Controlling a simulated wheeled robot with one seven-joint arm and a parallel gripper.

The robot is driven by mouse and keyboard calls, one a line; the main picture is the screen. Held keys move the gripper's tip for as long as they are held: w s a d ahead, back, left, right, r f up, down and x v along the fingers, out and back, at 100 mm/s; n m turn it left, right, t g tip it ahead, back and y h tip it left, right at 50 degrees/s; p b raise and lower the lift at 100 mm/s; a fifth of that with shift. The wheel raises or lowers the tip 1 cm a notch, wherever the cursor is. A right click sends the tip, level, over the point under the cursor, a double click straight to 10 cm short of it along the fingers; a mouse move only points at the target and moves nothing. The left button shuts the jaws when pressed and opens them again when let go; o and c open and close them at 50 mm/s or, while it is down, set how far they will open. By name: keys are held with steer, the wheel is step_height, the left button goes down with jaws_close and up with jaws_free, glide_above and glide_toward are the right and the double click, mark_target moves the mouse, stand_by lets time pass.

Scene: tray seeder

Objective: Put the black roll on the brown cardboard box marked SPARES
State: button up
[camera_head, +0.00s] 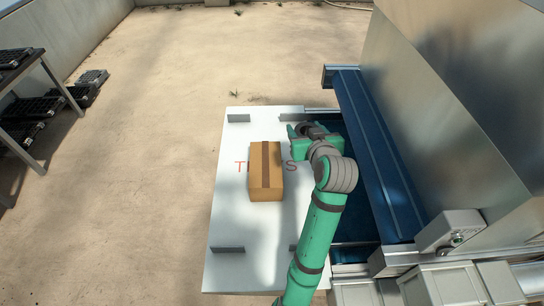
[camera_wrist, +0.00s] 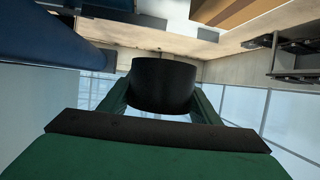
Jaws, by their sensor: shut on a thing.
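The brown cardboard box (camera_head: 266,172) lies on the white board, with a darker tape strip along its top. No SPARES marking can be read on it. Part of a brown box also shows at the top right of the wrist view (camera_wrist: 252,12). The black roll (camera_wrist: 162,85) sits between the green fingers of my gripper (camera_wrist: 160,108) in the wrist view, and the gripper is shut on it. In the head view my gripper (camera_head: 296,138) is just right of the box's far end, over the board's right side. The roll cannot be made out there.
The white board (camera_head: 233,215) carries red lettering partly covered by the box, and small grey brackets (camera_head: 238,118) near its corners. A blue machine rail (camera_head: 375,150) and a large metal housing (camera_head: 460,90) stand close on the right. Black trays (camera_head: 85,95) lie at left.

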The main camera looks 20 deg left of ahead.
steer(key=a+f, duration=0.3)
steer(key=a, duration=0.5)
glide_above(264, 156)
steer(key=d, duration=0.1)
step_height(264, 156, down, 5)
steer(key=shift+d+r, duration=0.1)
steer(key=shift+a+f, duration=0.3)
steer(key=shift+f, duration=0.15)
steer(key=shift+a+f, duration=0.15)
steer(key=shift+f, duration=0.75)
steer(key=shift+a+f, duration=0.1)
steer(key=shift+f, duration=0.8)
steer(key=shift+f, duration=0.1)
steer(key=o, duration=1.1)
